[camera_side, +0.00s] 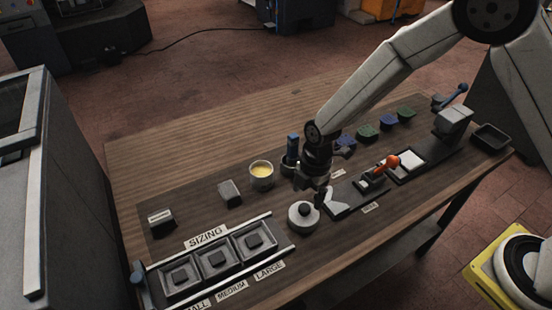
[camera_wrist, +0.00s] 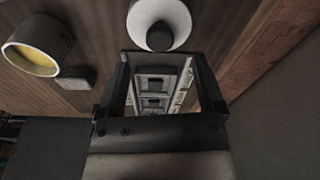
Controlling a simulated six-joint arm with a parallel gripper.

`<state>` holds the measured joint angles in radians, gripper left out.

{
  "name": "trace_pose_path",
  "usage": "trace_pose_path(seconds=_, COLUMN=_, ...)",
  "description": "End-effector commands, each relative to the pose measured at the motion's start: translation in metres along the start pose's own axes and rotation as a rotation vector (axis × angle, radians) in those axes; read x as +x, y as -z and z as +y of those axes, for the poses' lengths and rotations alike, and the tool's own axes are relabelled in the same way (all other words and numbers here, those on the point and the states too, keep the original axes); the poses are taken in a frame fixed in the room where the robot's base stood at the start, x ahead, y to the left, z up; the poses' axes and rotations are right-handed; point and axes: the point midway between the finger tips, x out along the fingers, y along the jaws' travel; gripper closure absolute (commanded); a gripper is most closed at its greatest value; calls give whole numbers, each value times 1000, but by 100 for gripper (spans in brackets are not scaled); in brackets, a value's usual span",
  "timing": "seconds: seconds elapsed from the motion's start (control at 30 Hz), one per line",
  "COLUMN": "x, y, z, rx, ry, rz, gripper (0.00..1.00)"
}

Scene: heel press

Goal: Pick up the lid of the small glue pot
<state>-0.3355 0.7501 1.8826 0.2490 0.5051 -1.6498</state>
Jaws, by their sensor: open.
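A round white lid (camera_side: 303,216) with a dark knob on top sits on the dark mat, just in front of my gripper in the side view. It also shows at the top of the wrist view (camera_wrist: 177,12). The white glue pot (camera_side: 261,180) stands open behind and to the left, with yellow glue inside. The pot is at the upper left in the wrist view (camera_wrist: 60,32). My gripper (camera_side: 312,196) is open, pointing down, close behind the lid and above the mat. In the wrist view the open jaws (camera_wrist: 161,60) are empty, and the knob lies just beyond their tips.
A sizing rack (camera_side: 218,259) with several dark blocks lies at the front left. A grey block (camera_side: 230,193) sits left of the pot. A fixture with an orange-knobbed lever (camera_side: 391,161) is to the right. Several blue and green pieces (camera_side: 366,131) lie behind it.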

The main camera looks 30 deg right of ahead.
Motion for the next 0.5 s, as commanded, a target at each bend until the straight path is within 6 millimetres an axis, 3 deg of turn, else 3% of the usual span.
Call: trace_pose_path(seconds=0.5, x=44, y=-2, z=0, rx=1, ry=0, rz=0, gripper=13)
